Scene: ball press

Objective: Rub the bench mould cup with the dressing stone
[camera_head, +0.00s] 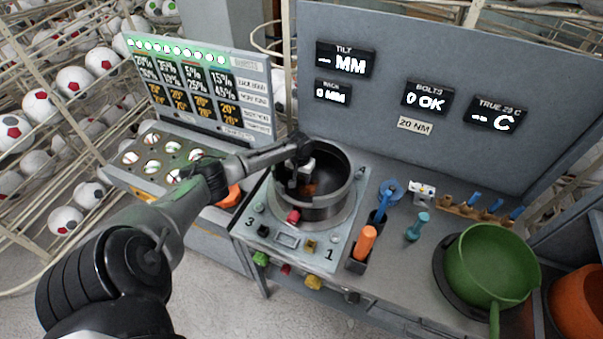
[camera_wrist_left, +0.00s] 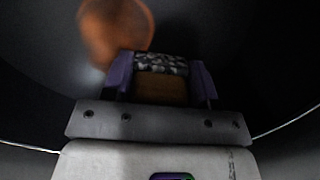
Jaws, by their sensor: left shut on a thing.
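The bench mould cup (camera_head: 343,200) is a dark round pot with a thick rim, set on the bench plate. My left arm reaches in from the left over its rim, and my left gripper (camera_head: 300,184) is down inside it. In the left wrist view my left gripper (camera_wrist_left: 161,75) has purple fingers shut on the dressing stone (camera_wrist_left: 160,63), a small block with a speckled grey end and a brown side. A round rusty-brown patch (camera_wrist_left: 115,32) shows on the dark cup inside, just beyond the stone. Whether the stone touches the cup wall cannot be told. My right gripper is not in view.
An orange-handled tool (camera_head: 364,243) stands in a holder right of the cup. Blue tools (camera_head: 417,227) and a green pan (camera_head: 490,265) are farther right. A display board (camera_head: 200,90) and ball tray (camera_head: 160,155) are at left. Bolts and knobs sit around the cup.

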